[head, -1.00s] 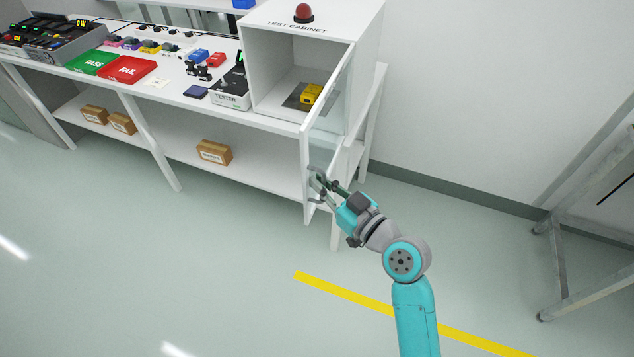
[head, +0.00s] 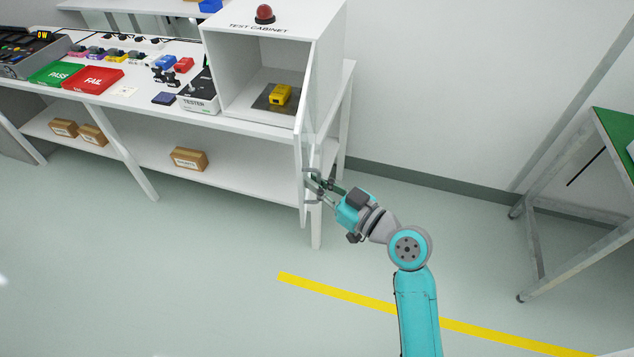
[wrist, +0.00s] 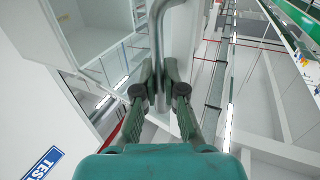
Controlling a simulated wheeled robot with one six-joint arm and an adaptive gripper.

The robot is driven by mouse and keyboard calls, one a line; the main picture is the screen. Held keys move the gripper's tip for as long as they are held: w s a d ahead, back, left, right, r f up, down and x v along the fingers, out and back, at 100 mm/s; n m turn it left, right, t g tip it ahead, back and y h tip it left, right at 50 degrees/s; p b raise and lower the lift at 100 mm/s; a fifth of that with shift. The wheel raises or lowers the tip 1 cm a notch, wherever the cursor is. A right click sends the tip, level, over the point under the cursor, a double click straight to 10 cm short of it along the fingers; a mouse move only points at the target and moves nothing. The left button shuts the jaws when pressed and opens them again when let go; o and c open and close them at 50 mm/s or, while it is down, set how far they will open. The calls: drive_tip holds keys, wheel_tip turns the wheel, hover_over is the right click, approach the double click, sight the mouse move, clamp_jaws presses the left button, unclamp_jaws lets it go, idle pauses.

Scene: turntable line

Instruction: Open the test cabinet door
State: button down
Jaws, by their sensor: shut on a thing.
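The white test cabinet (head: 222,68) stands on the right end of the bench with a red dome lamp (head: 264,13) on top. Its door (head: 305,165) stands open, swung out toward me and seen nearly edge-on in the head view. Inside the cabinet a yellow device (head: 280,95) sits on a dark plate (head: 262,103). My gripper (head: 314,186) is at the door's lower part, shut on the door handle. In the wrist view the grey bar handle (wrist: 158,45) runs down between the fingers of my gripper (wrist: 158,95). The fingertips hide part of the handle.
The bench top holds a tester (head: 200,98), a green PASS tray (head: 56,73) and a red FAIL tray (head: 93,80). Cardboard boxes (head: 188,159) lie on the lower shelf. A green-topped table (head: 615,130) stands at right. The floor around the yellow line (head: 335,294) is clear.

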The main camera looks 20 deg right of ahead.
drive_tip(key=shift+a+f, duration=0.1)
drive_tip(key=shift+f, duration=0.1)
drive_tip(key=c, duration=1.2)
unclamp_jaws()
drive_tip(key=shift+r, duration=0.1)
drive_tip(key=shift+c, duration=0.2)
drive_tip(key=v, duration=1.2)
drive_tip(key=s+a+f+m+g+h, duration=0.25)
drive_tip(key=s+f+m+h, duration=0.45)
drive_tip(key=s+f, duration=0.55)
drive_tip(key=s+a+r+n+t, duration=0.1)
drive_tip(key=s+a+r, duration=0.1)
drive_tip(key=s, duration=1.3)
drive_tip(key=shift+s+r+n+h, duration=0.25)
drive_tip(key=shift+r+n+h, duration=0.15)
drive_tip(key=shift+r, duration=0.25)
